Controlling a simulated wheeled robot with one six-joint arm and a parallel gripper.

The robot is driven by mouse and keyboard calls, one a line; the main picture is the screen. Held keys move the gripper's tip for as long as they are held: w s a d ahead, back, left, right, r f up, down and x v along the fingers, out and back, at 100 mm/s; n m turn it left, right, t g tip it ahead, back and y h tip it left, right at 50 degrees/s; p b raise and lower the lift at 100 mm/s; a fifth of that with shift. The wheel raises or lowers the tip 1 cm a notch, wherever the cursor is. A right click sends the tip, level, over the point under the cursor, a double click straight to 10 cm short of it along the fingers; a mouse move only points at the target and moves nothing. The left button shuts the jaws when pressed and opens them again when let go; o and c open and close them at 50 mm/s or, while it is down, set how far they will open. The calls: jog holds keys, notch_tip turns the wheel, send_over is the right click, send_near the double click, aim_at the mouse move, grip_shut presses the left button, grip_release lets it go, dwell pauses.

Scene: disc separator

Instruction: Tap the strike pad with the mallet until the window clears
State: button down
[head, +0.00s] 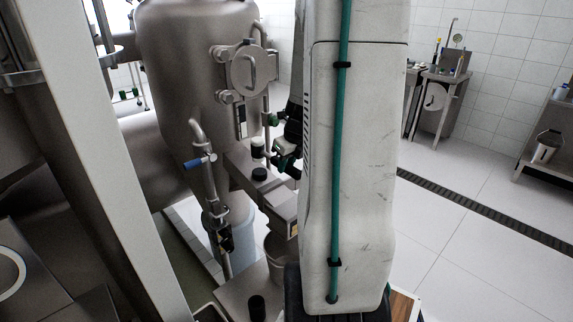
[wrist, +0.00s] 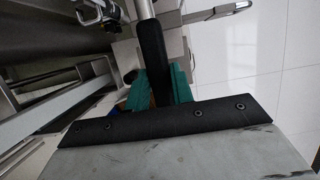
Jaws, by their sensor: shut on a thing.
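My gripper (head: 286,152) shows in the head view beside my white arm, in front of the steel vessel. In the wrist view its green fingers (wrist: 180,84) are shut on the black grip of the mallet (wrist: 155,62). A pale metal shaft runs from the grip out of the top edge, so the mallet head is outside that view. In the head view a small black and pale cylinder (head: 257,147), perhaps the mallet head, is just left of my gripper. A round black pad (head: 259,174), seemingly the strike pad, sits below it on a steel housing. A narrow upright strip (head: 241,122), possibly the window, is dark above and pale below.
The large steel vessel (head: 185,60) has a round hatch (head: 250,72). A pipe with a blue-handled valve (head: 200,161) stands left of the housing. A bucket (head: 279,250) is below the housing. A steel post (head: 85,150) crosses the left.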

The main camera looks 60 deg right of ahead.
aim_at(287, 174)
dwell(0.4)
notch_tip(287, 174, down, 4)
jog(key=shift+d, duration=0.1)
jog(key=shift+r, duration=2.1)
jog(key=shift+r, duration=1.2)
jog(key=shift+f, duration=0.1)
